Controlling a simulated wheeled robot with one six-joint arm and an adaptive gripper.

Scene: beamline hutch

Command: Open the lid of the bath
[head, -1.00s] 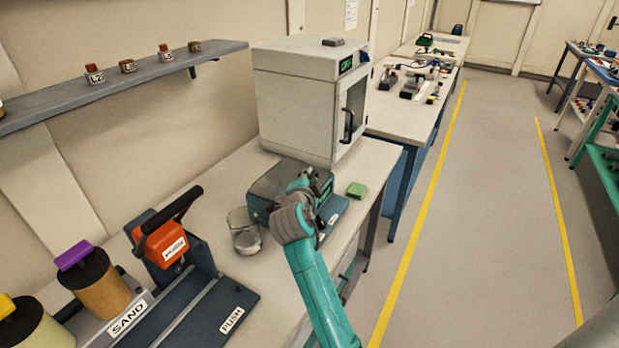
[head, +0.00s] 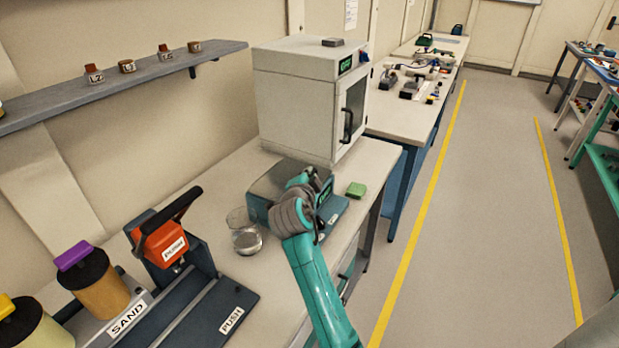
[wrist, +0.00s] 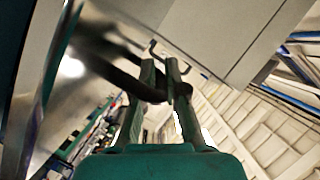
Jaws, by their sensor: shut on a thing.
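The bath (head: 257,208) is a dark grey-teal box with a green display on its front, on the bench before a white cabinet. Its grey lid (head: 272,183) looks down on the box; any small gap is hidden by my arm. My gripper (head: 302,182) is at the lid's front edge, its fingers mostly hidden behind my wrist. In the wrist view my gripper (wrist: 161,80) is shut on a dark, blurred bar, which appears to be the lid handle (wrist: 128,82).
The white cabinet (head: 295,100) with a dark door handle stands just behind the bath. A glass beaker (head: 245,236) is close at its left. A green block (head: 356,189) lies to its right.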

